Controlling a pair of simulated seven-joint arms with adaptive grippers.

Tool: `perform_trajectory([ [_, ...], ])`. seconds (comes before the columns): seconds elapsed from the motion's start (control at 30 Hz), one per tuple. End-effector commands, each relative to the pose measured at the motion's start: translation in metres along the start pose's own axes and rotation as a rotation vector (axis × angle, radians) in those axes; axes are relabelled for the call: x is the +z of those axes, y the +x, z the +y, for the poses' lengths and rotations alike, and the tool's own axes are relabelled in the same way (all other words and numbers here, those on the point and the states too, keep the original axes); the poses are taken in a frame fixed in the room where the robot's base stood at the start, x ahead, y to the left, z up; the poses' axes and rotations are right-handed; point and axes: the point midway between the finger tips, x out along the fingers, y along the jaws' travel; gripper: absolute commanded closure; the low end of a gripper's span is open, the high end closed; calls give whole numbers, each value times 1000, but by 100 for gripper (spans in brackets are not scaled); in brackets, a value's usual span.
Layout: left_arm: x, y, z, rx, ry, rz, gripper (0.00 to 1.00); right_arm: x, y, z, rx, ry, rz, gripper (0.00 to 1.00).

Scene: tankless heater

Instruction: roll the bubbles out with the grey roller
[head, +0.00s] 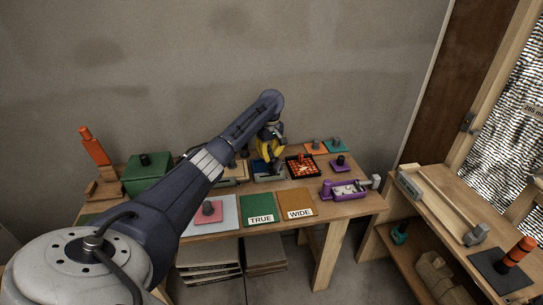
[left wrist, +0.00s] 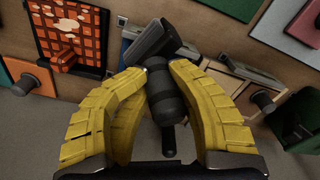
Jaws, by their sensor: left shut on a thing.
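My left gripper (head: 270,150), with yellow fingers, is over the back middle of the table. In the left wrist view its fingers (left wrist: 168,100) are shut around the black handle of a tool with a grey head (left wrist: 150,42), which looks like the grey roller. The tool's head points away from the gripper, near a blue-edged tray (head: 262,176). I cannot tell whether it touches anything. An orange grid panel (left wrist: 50,30) in a dark frame lies beside it, with pale blotches on it. I cannot make out clearly which surface has the bubbles. My right gripper is not in view.
A green box (head: 148,177) and an orange upright tool (head: 94,147) stand at the left. Green "TRUE" (head: 258,206) and brown "WIDE" (head: 296,202) mats lie in front. A second bench (head: 450,240) stands farther right.

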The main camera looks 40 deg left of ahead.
Motion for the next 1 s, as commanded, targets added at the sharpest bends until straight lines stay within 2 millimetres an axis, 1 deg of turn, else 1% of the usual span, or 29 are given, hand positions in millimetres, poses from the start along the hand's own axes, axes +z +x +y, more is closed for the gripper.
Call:
perform_trajectory([
  [0.17,0,2,-1,-4,0,0,100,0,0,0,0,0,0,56],
  [0.27,0,-1,-1,-3,0,0,100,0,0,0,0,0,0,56],
  [0.8,-2,-46,1,3,0,1,100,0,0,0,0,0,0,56],
  [1.0,-2,-58,1,1,1,0,100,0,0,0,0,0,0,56],
])
